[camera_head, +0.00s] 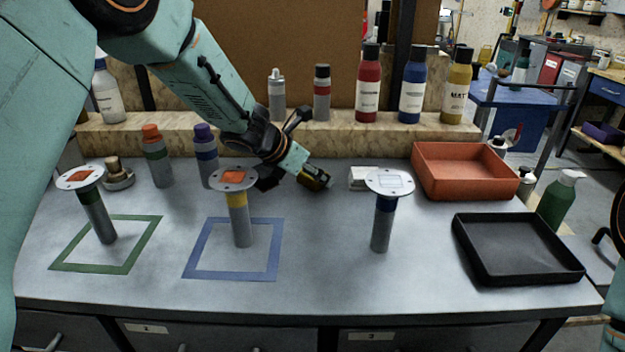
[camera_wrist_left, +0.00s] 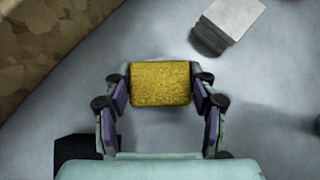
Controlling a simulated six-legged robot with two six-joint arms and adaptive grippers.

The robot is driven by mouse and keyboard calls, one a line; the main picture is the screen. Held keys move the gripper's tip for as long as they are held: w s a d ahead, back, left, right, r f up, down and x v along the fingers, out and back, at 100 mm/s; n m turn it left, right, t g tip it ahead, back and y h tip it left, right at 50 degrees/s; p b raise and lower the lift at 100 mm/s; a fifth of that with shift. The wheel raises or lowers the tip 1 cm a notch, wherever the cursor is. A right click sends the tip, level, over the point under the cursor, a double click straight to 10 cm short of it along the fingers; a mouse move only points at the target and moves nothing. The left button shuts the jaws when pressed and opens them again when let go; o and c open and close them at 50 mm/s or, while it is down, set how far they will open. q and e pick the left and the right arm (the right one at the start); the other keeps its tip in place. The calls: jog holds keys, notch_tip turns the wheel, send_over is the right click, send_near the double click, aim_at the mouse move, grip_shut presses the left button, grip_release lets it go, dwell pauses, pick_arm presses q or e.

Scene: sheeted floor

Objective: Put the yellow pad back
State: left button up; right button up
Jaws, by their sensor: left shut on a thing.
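My left gripper (camera_head: 316,180) is shut on the yellow pad (camera_head: 313,177) and holds it above the grey table, behind the gap between the middle and right stands. In the left wrist view the yellow pad (camera_wrist_left: 160,83) sits between both fingers. A stand with a yellow collar (camera_head: 238,199) rises inside a blue square outline (camera_head: 276,250); its disc top has an orange square. My right gripper is out of view.
A white block (camera_head: 358,179) lies behind the blue-collared stand, and shows in the left wrist view (camera_wrist_left: 232,17). An orange tray (camera_head: 465,186) and black tray (camera_head: 520,279) stand at right. Several bottles line the back ledge. The front middle of the table is clear.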

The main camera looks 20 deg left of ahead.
pick_arm(q)
jog(key=shift+s+d+r, duration=0.15)
jog(key=shift+s+r, duration=0.05)
jog(key=shift+s, duration=0.05)
jog(key=shift+f, duration=0.3)
jog(key=o, duration=1.2)
jog(key=shift+w, duration=0.2)
jog(key=shift+c, duration=0.2)
jog(key=shift+o, duration=1)
jog(key=shift+s+r, duration=0.1)
